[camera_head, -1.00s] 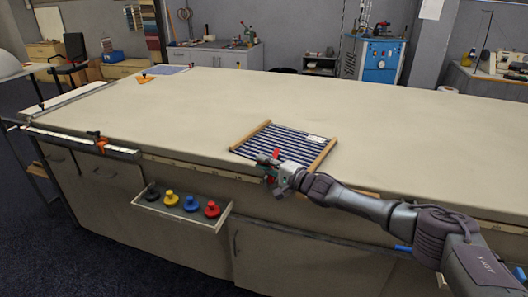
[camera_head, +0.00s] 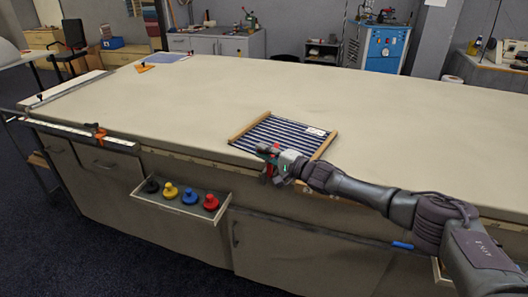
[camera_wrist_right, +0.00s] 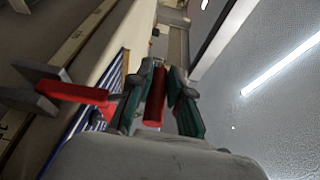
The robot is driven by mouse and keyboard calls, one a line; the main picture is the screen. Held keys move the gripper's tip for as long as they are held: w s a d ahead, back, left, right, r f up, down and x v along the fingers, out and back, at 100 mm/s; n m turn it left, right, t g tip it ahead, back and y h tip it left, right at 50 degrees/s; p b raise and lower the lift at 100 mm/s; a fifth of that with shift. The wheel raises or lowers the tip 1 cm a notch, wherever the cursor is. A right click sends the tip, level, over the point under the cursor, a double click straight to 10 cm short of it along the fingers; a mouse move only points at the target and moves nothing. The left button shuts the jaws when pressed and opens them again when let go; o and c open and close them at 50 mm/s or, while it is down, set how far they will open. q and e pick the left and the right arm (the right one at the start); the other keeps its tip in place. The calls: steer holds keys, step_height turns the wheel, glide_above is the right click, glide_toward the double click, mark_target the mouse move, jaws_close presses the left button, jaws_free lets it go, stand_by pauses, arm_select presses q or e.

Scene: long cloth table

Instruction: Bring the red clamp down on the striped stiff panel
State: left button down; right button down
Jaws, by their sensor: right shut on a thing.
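The striped stiff panel (camera_head: 283,132), dark blue and white with wooden strips at two sides and a white label, lies flat at the table's front edge. My right gripper (camera_head: 276,164) is at the panel's near edge, shut on the red clamp (camera_head: 268,173). In the right wrist view, the clamp's red handle (camera_wrist_right: 155,98) is between the green-grey fingers, and its red bar with grey jaws sticks out to the left. The panel's stripes (camera_wrist_right: 104,92) show behind the bar. I cannot tell whether the clamp touches the panel. My left gripper is not in view.
A shallow tray (camera_head: 178,209) with black, yellow, blue and red knobbed pieces is on the table's front, lower left of the panel. A metal rail with an orange clamp (camera_head: 100,134) runs along the left front edge. The cloth tabletop (camera_head: 370,110) is mostly clear.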

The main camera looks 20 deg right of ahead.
steer(key=shift+w+d+r+t+h, duration=0.3)
steer(key=shift+w+d+r, duration=0.2)
steer(key=shift+d+r, duration=0.35)
steer(key=c, duration=1.3)
jaws_free()
steer(key=shift+f, duration=0.15)
steer(key=shift+o, duration=1.2)
steer(key=shift+w+a, duration=0.1)
steer(key=shift+w, duration=0.1)
steer(key=shift+w+f, duration=0.15)
steer(key=shift+f, duration=0.05)
steer(key=shift+s+d+f, duration=0.3)
steer(key=shift+s, duration=0.15)
steer(key=a+v, duration=0.1)
steer(key=v, duration=0.9)
steer(key=shift+s, duration=0.45)
steer(key=shift+d+r, duration=0.1)
steer(key=shift+d, duration=0.1)
